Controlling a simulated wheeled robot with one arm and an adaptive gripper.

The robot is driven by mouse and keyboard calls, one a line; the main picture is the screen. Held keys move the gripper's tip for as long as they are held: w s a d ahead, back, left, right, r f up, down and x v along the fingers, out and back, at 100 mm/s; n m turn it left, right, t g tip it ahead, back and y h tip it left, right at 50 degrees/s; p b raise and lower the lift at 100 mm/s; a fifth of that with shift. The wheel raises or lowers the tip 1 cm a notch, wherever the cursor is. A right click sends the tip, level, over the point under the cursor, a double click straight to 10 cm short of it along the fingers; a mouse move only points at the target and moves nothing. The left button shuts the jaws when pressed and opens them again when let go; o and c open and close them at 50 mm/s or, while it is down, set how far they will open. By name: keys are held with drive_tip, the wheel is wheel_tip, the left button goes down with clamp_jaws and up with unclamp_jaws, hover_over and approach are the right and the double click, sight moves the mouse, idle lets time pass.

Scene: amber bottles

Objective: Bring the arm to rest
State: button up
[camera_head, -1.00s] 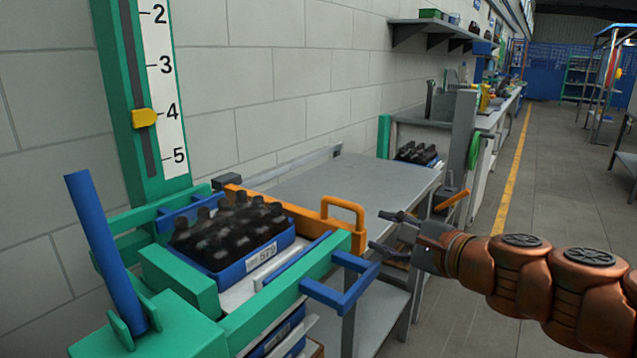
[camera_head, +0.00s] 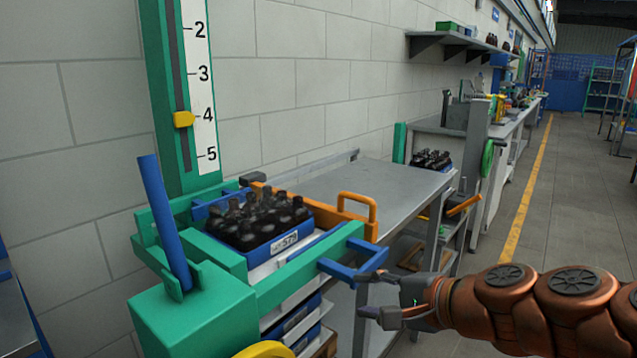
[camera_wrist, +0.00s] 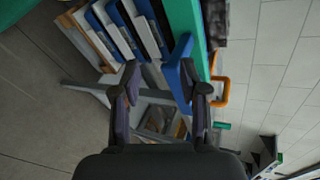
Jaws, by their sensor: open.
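My copper-coloured arm reaches in from the right in the head view. My gripper (camera_head: 372,292) is open and empty, in front of the green frame and just below its blue handle (camera_head: 352,268). In the wrist view the two fingers of my gripper (camera_wrist: 168,88) stand apart, with the blue handle (camera_wrist: 181,72) beyond them. I cannot tell the exact gap between the fingers and the handle. A blue crate (camera_head: 290,240) of dark bottles (camera_head: 255,218) sits in the green frame (camera_head: 195,310).
A grey table (camera_head: 385,185) with an orange handle (camera_head: 358,205) stands behind the frame. More dark bottles (camera_head: 432,158) are at its far end. Several blue crates (camera_head: 297,318) are stacked below the frame. The floor (camera_head: 560,190) to the right is open.

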drive_tip(key=s+a+f+n+g+h, duration=0.2)
drive_tip(key=s+f+n+g, duration=0.45)
drive_tip(key=s+f, duration=0.45)
drive_tip(key=s+d+f+n+g+h, duration=0.3)
drive_tip(key=s+d+h, duration=0.1)
drive_tip(key=s+d, duration=0.25)
drive_tip(key=s+d+f+n+g+h, duration=0.3)
drive_tip(key=s+d, duration=0.3)
drive_tip(key=s, duration=0.2)
wheel_tip(320, 180, up, 19)
drive_tip(key=t+p, duration=0.1)
drive_tip(key=p, duration=1.6)
drive_tip(key=shift+w+a+t+p, duration=0.35)
drive_tip(key=shift+w, duration=0.05)
